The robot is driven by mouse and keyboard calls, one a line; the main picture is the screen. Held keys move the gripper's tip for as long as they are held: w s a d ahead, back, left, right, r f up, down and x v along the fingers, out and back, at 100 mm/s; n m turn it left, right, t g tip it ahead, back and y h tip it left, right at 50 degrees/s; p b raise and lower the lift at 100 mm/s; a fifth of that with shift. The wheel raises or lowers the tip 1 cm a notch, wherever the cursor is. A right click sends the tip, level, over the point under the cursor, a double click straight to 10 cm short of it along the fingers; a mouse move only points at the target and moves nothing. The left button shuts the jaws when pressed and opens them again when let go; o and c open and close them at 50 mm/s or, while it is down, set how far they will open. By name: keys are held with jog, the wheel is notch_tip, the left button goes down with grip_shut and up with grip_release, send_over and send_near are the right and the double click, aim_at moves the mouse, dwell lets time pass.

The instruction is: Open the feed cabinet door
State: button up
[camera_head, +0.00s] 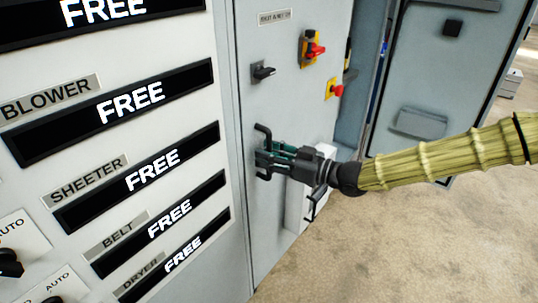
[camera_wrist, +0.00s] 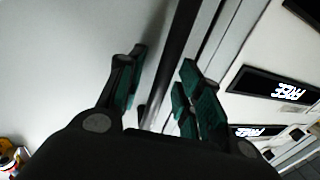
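A light grey cabinet door (camera_head: 270,85) stands just right of the label panel and looks closed. Its small nameplate (camera_head: 274,18) is too blurred to read. A black vertical bar handle (camera_head: 262,131) is on the door's left side. My gripper (camera_head: 268,158) is at this handle, its green-padded fingers pointing left across it. In the wrist view, the dark handle bar (camera_wrist: 176,50) runs between the fingers of my gripper (camera_wrist: 160,90). The fingers are apart, with gaps visible beside the bar. Contact with the handle cannot be made out clearly.
A black rotary switch (camera_head: 263,72), a red-and-yellow switch (camera_head: 312,49) and a red button (camera_head: 337,90) sit on the door. A panel with FREE displays (camera_head: 140,98) is at left. Another grey door (camera_head: 430,85) stands at right. The floor (camera_head: 400,240) is clear.

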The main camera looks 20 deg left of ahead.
grip_shut()
jog(key=shift+d, duration=0.15)
